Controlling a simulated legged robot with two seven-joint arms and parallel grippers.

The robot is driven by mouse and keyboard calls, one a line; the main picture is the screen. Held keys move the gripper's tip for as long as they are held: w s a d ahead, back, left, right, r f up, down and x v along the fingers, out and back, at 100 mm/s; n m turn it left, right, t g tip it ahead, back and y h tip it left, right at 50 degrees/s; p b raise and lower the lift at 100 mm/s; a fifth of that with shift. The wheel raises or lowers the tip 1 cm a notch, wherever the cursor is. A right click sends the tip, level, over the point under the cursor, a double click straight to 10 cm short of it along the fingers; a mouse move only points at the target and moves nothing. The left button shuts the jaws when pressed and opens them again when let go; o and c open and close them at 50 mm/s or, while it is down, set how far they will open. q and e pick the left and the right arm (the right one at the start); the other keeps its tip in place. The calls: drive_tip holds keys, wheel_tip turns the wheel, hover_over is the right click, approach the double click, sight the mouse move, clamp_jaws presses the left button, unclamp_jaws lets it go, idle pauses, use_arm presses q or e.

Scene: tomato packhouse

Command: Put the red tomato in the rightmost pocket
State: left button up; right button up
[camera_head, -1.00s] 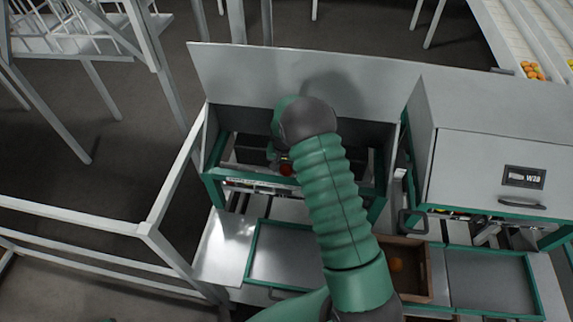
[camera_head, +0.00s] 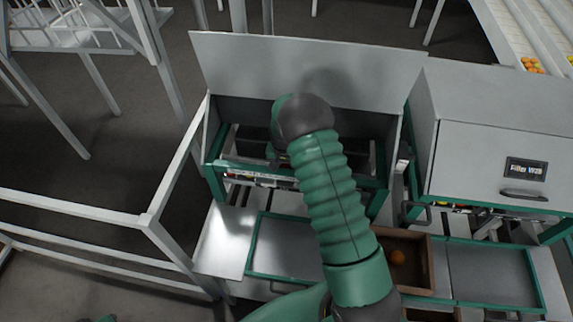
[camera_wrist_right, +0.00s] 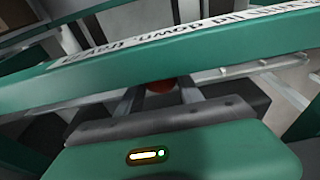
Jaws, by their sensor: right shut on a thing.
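The red tomato (camera_wrist_right: 160,86) shows in the right wrist view, partly hidden, between the fingers of my right gripper (camera_wrist_right: 160,93), which is shut on it. A green bar with printed lettering (camera_wrist_right: 170,50) crosses close beyond the fingers. In the head view my right arm reaches into the open machine (camera_head: 392,183) with its lid raised, and the arm hides most of the gripper and the tomato. Dark pockets inside show left of the arm (camera_head: 250,142) and right of it (camera_head: 356,152); I cannot tell the tomato's height over them. My left gripper is not in view.
A second machine with a shut lid (camera_head: 480,165) stands at the right. A pale rail frame (camera_head: 170,175) stands at the left.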

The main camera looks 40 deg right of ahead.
drive_tip(key=shift+a, duration=0.1)
drive_tip(key=o, duration=0.9)
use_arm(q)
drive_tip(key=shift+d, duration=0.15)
use_arm(e)
drive_tip(key=shift+o, duration=0.5)
drive_tip(key=shift+d+f, duration=0.1)
drive_tip(key=shift+d, duration=0.25)
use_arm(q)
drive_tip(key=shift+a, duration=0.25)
use_arm(e)
drive_tip(key=shift+a, duration=0.25)
drive_tip(key=shift+r, duration=0.25)
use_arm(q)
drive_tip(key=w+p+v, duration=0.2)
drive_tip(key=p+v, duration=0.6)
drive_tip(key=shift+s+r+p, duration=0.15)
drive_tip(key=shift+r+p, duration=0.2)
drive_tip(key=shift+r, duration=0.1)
use_arm(e)
wheel_tip(320, 180, up, 12)
drive_tip(key=s+a, duration=0.1)
drive_tip(key=shift+s+a+f, duration=0.25)
drive_tip(key=shift+a, duration=0.15)
